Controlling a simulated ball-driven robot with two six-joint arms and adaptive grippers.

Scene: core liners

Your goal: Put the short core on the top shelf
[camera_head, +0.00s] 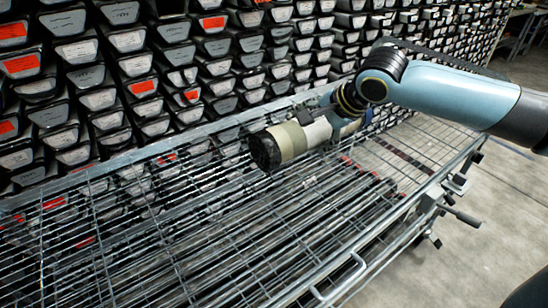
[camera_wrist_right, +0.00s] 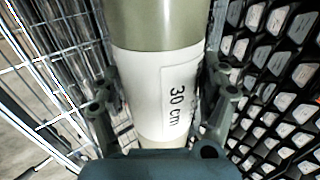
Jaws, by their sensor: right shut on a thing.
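The short core is an olive-beige cylinder (camera_head: 292,139) with a dark end, held sideways above the wire rack. In the right wrist view the core (camera_wrist_right: 155,22) carries a white label reading "30 cm" and lies between the fingers. My right gripper (camera_head: 325,128) is shut around it, and the core's dark end points left, toward the viewer. The wire shelf (camera_head: 130,225) lies below the core, apart from it as far as I can tell. My left gripper is not in view.
A wall of stacked dark core trays (camera_head: 140,65) with white and orange labels stands behind the wire shelf. The shelf has a raised wire rim at the front. Bare concrete floor (camera_head: 490,220) lies to the right.

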